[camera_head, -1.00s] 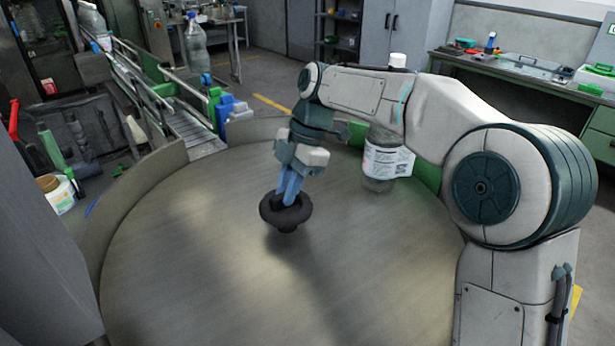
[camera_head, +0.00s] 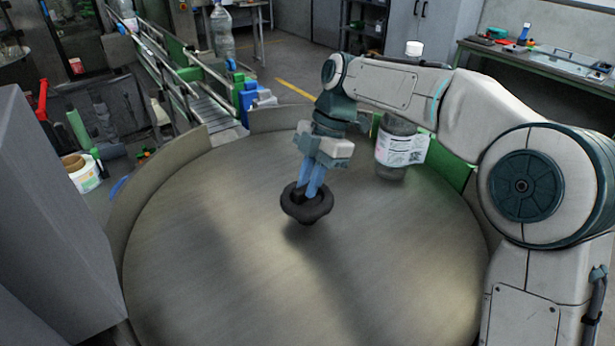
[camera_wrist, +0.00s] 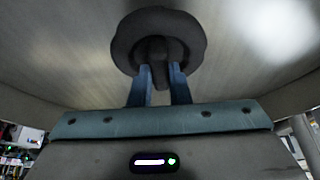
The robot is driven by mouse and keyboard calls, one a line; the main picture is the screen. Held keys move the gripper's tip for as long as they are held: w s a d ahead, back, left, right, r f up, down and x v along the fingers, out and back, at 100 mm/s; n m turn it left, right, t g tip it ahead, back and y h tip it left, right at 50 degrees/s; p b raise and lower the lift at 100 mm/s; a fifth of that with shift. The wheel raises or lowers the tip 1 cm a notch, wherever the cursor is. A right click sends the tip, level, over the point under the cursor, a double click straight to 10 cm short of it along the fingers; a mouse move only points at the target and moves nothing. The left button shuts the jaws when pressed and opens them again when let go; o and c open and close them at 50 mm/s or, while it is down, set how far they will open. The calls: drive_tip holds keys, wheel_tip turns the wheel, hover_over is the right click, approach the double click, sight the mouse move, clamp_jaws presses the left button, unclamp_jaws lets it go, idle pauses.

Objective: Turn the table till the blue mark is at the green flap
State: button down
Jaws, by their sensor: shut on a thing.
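The round grey metal table (camera_head: 220,270) fills the front of the head view. A black knob (camera_head: 306,206) stands at its middle. My gripper (camera_head: 308,192) comes down from above with its blue fingers shut on the knob's central part. The wrist view shows both fingers (camera_wrist: 160,88) on the dark knob (camera_wrist: 158,40). The green flap (camera_head: 452,163) is at the table's back right edge, partly behind my arm. I see no clear blue mark on the table's visible top.
A bottle with a white label (camera_head: 401,150) stands on the table near the green flap. A low curved wall (camera_head: 165,180) borders the back left. A conveyor (camera_head: 205,105) meets the table there, with a clear bottle (camera_head: 222,32) beyond. A grey cabinet (camera_head: 50,220) stands at left.

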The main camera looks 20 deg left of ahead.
drive_tip(key=c, duration=1.5)
unclamp_jaws()
drive_tip(key=shift+w+a+r, duration=0.1)
drive_tip(key=shift+w+r, duration=0.1)
drive_tip(key=shift+r, duration=0.05)
drive_tip(key=shift+c, duration=0.2)
drive_tip(key=shift+o, duration=0.9)
drive_tip(key=shift+w+a+f, duration=0.1)
drive_tip(key=shift+f, duration=0.1)
drive_tip(key=shift+r, duration=0.1)
drive_tip(key=p+v, duration=0.1)
drive_tip(key=v, duration=1.2)
drive_tip(key=shift+r, duration=0.4)
